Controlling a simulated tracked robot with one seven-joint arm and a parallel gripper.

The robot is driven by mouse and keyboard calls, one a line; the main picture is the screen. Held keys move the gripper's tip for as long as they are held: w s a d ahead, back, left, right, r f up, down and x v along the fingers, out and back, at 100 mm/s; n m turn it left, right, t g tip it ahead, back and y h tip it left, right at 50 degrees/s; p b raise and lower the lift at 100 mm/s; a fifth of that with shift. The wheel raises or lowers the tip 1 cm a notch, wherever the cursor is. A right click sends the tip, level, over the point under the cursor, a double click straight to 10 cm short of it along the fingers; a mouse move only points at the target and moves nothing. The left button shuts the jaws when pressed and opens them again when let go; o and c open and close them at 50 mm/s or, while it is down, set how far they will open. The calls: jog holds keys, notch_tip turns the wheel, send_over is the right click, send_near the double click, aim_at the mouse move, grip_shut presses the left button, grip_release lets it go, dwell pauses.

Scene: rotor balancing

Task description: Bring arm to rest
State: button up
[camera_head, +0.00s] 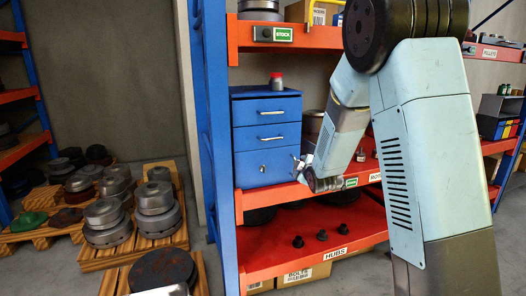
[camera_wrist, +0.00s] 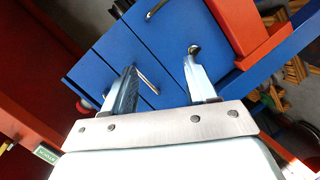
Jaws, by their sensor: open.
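The blue cabinet (camera_wrist: 165,30) lies beyond the fingers, and a drawer handle (camera_wrist: 148,80) shows in the gap. I cannot tell how close the fingertips are to the cabinet. Its drawers look closed.
The rack has a blue upright (camera_head: 217,150) and a red-orange lower shelf (camera_head: 300,262) with several small dark hubs. A small red-topped jar (camera_head: 276,81) stands on the cabinet. Pallets (camera_head: 105,254) of metal rotors stand on the floor at left. Grey floor shows between pallets and rack.

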jog(key=s+d+r+m+g+h, duration=0.1)
jog(key=s+d+r+m+g, duration=0.1)
jog(key=s+d+r+m, duration=0.45)
jog(key=s+d+r+m+g, duration=0.1)
jog(key=s+r+m+g, duration=0.1)
jog(key=s, duration=1)
jog(key=s+d+r+m+g, duration=0.1)
jog(key=s+r+m+g, duration=0.1)
jog(key=s, duration=1)
jog(key=s+d+r+m+g+h, duration=0.1)
jog(key=s+r+m+g, duration=0.1)
jog(key=s, duration=1)
jog(key=shift+s+m+g, duration=0.2)
jog(key=shift+m+g, duration=0.2)
jog(key=shift+m, duration=0.45)
